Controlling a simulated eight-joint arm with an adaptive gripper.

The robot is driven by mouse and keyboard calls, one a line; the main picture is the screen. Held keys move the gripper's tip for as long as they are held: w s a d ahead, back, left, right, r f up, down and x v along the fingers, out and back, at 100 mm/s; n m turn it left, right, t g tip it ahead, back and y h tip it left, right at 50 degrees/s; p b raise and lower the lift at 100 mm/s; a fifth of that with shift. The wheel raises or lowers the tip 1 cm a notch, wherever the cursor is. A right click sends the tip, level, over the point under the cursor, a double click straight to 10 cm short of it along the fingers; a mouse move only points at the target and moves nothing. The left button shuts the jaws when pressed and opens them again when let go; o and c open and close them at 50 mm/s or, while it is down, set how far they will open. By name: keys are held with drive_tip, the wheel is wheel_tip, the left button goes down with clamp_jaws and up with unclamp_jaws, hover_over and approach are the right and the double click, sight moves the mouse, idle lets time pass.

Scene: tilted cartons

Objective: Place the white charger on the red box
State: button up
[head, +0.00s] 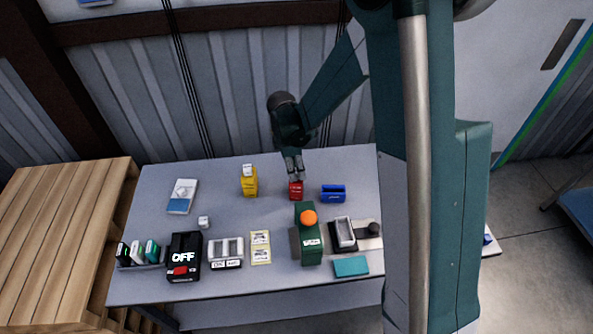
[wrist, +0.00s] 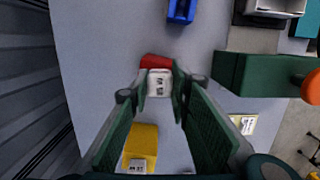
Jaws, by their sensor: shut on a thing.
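The white charger (wrist: 159,83), with small dark marks on its face, is between the fingertips of my gripper (wrist: 159,90) in the wrist view. My gripper is shut on it. The red box (wrist: 155,61) shows just past the charger, which partly covers it. In the head view my gripper (head: 293,175) points down right above the red box (head: 296,191). The charger is hard to make out there. I cannot tell whether the charger touches the red box.
A yellow box (head: 249,183) stands left of the red box and a blue box (head: 333,193) right of it. A green block with an orange knob (head: 308,218) stands in front. A white cube (head: 204,222) and a black OFF device (head: 184,257) are at left.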

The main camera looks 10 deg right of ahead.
drive_tip(key=o, duration=0.9)
drive_tip(key=shift+r, duration=0.2)
drive_tip(key=shift+a+r+p, duration=0.2)
drive_tip(key=shift+a+r, duration=0.1)
drive_tip(key=shift+r, duration=1.65)
drive_tip(key=shift+a+r+p, duration=0.2)
drive_tip(key=shift+a+r, duration=0.1)
drive_tip(key=shift+r, duration=1.65)
drive_tip(key=shift+a+r+p, duration=0.2)
drive_tip(key=shift+a+r, duration=0.1)
drive_tip(key=shift+r, duration=1.65)
